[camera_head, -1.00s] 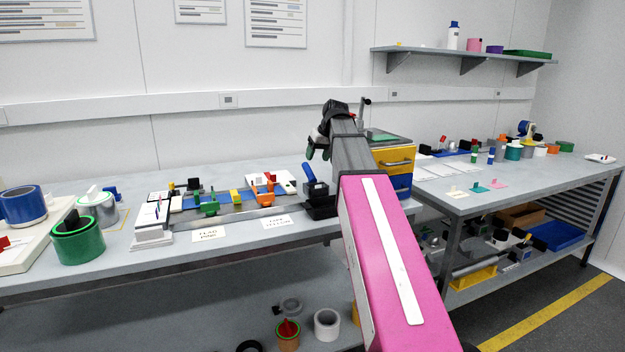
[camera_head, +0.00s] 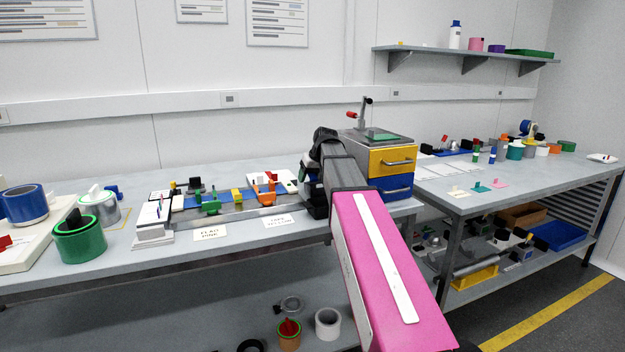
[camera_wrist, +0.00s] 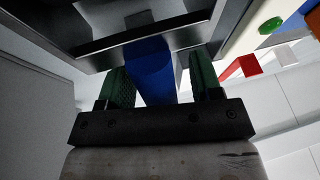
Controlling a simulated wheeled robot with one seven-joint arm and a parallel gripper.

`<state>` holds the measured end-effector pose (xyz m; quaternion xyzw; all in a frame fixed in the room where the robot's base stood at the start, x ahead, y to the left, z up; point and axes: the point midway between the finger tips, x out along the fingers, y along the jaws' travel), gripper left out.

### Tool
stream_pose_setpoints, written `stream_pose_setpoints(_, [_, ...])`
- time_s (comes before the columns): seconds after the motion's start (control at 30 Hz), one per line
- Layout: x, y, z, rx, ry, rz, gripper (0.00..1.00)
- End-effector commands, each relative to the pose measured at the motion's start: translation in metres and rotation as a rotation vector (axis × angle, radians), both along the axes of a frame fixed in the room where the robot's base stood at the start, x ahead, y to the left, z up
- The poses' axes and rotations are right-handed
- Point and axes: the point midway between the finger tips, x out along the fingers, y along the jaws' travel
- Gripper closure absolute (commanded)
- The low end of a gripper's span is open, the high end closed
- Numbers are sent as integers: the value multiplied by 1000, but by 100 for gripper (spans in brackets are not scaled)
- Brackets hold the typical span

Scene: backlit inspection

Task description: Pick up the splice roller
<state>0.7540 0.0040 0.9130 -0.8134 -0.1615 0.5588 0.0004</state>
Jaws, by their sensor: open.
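The splice roller (camera_wrist: 150,62) shows in the wrist view as a blue handle running up between my fingers. It rises towards a dark and grey stand at the top of that view. My gripper (camera_wrist: 160,82) is open, with one green-padded finger on each side of the handle. I cannot tell whether either pad touches it. In the head view my gripper (camera_head: 313,172) is over the roller's place near the bench's front edge and hides most of it. The roller's black base (camera_head: 316,209) partly shows below.
Tape rolls stand farther left.

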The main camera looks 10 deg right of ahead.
Motion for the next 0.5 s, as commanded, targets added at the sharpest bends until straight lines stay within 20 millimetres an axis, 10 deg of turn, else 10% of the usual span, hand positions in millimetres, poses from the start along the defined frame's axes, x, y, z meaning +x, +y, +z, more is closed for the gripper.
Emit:
stream_pose_setpoints(0.27, [2, 1, -4, 0, -1, 0, 44])
stream_pose_setpoints(0.4, [2, 1, -4, 0, -1, 0, 90])
stream_pose_setpoints(0.5, [2, 1, -3, 0, -1, 0, 94])
